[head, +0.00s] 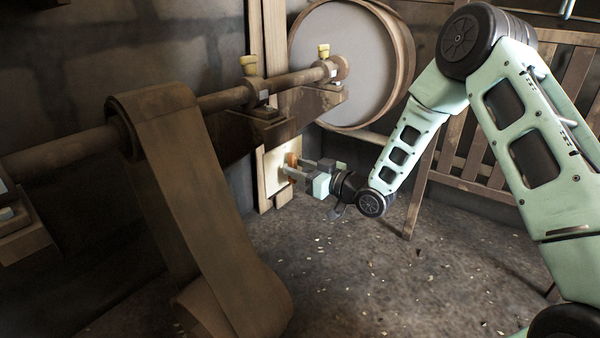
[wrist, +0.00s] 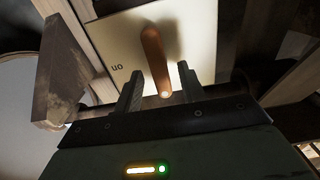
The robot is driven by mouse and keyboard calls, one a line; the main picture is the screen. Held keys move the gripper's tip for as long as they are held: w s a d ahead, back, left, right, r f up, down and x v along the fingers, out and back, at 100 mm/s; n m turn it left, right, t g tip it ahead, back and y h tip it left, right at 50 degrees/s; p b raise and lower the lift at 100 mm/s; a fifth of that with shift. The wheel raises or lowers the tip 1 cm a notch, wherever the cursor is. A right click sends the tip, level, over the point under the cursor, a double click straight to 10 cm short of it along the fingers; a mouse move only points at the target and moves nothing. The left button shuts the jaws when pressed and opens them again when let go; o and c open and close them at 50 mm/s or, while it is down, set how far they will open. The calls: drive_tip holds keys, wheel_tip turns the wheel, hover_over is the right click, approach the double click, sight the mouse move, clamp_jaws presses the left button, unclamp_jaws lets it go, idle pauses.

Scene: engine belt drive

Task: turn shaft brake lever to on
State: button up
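The shaft brake lever (head: 291,160) is an orange-brown handle on a pale plate (head: 273,176) fixed to a wooden post. In the wrist view the lever (wrist: 155,55) stands out from the plate (wrist: 103,57), which bears the word "on", seen upside down to the left of the lever. My gripper (head: 296,168) is at the plate. In the wrist view the fingers of my gripper (wrist: 161,72) are apart, one on each side of the lever's end, with a gap visible on both sides. The lever's far end lies between them.
A horizontal shaft (head: 222,97) with a wide brown belt (head: 205,190) runs above and left of my gripper. A large round drum (head: 345,60) stands behind. A wooden slatted frame (head: 465,150) is on the right. The floor (head: 370,275) below is open, with scattered chips.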

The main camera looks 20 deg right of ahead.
clamp_jaws()
drive_tip(key=shift+r+p, duration=0.1)
drive_tip(key=shift+p, duration=0.3)
drive_tip(key=shift+d+r+m+p, duration=0.1)
drive_tip(key=shift+m+p, duration=1)
drive_tip(key=shift+p, duration=0.1)
drive_tip(key=m+p, duration=0.3)
drive_tip(key=m, duration=0.2)
drive_tip(key=f+m+p, duration=0.1)
drive_tip(key=m+p, duration=0.3)
drive_tip(key=m, duration=0.1)
drive_tip(key=m+p, duration=0.3)
drive_tip(key=m, duration=0.2)
drive_tip(key=shift+w+d+f+m+p, duration=0.2)
drive_tip(key=shift+w+d+m+p, duration=0.1)
drive_tip(key=shift+p, duration=0.1)
drive_tip(key=shift+s, duration=0.1)
